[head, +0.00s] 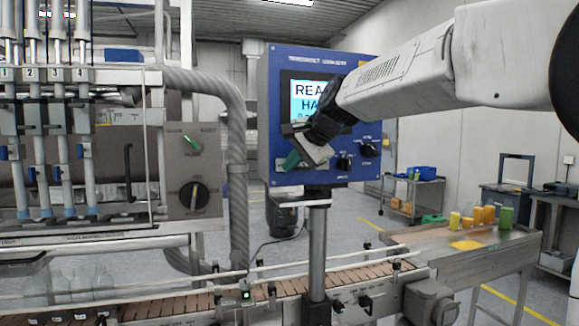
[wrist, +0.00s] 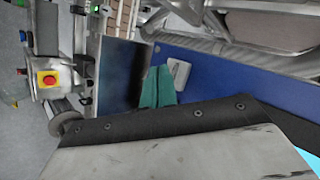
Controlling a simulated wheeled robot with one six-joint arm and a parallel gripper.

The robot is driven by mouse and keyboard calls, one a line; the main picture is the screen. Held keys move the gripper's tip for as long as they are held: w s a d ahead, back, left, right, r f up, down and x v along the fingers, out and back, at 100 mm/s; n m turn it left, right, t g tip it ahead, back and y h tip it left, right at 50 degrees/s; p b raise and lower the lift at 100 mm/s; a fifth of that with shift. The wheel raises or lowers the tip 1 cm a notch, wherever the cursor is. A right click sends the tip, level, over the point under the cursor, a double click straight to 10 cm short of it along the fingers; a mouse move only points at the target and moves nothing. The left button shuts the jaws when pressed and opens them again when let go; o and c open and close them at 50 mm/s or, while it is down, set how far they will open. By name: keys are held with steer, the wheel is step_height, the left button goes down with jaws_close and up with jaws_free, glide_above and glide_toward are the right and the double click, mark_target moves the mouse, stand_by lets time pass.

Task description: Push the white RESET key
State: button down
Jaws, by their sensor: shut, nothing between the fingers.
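The blue control panel (head: 330,62) stands on a post, and its screen is partly hidden by my arm. My gripper (head: 291,160) is at the panel's lower left, its green fingertips together. In the wrist view the shut green fingertips (wrist: 157,88) are over the edge of the blue panel face (wrist: 215,82). A small white key (wrist: 179,73), which looks like the RESET key, is just right of the fingertips. Its lettering cannot be read, and I cannot tell whether the fingertips touch it. In the head view the key is hidden behind my gripper.
Black knobs (head: 366,148) sit on the panel's lower right. A grey box with a selector knob (head: 194,196) is at left. A conveyor (head: 340,277) runs below. The wrist view shows a red stop button (wrist: 47,79) on yellow.

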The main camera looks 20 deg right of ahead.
steer(key=s, duration=0.5)
stand_by(0.5)
stand_by(0.5)
steer(key=s+d+f+n+g+h, duration=0.1)
steer(key=s+f+n+g, duration=0.1)
steer(key=s+f, duration=0.6)
steer(key=s+d+f+n+g+h, duration=0.1)
steer(key=s+f+n+g, duration=0.2)
steer(key=s, duration=1.3)
steer(key=s+d+f+n+g+h, duration=0.1)
steer(key=s+f+n, duration=0.5)
steer(key=s+f, duration=0.6)
steer(key=shift+d+f+g+h, duration=0.4)
steer(key=shift+d+f+g, duration=0.2)
steer(key=shift+g, duration=0.3)
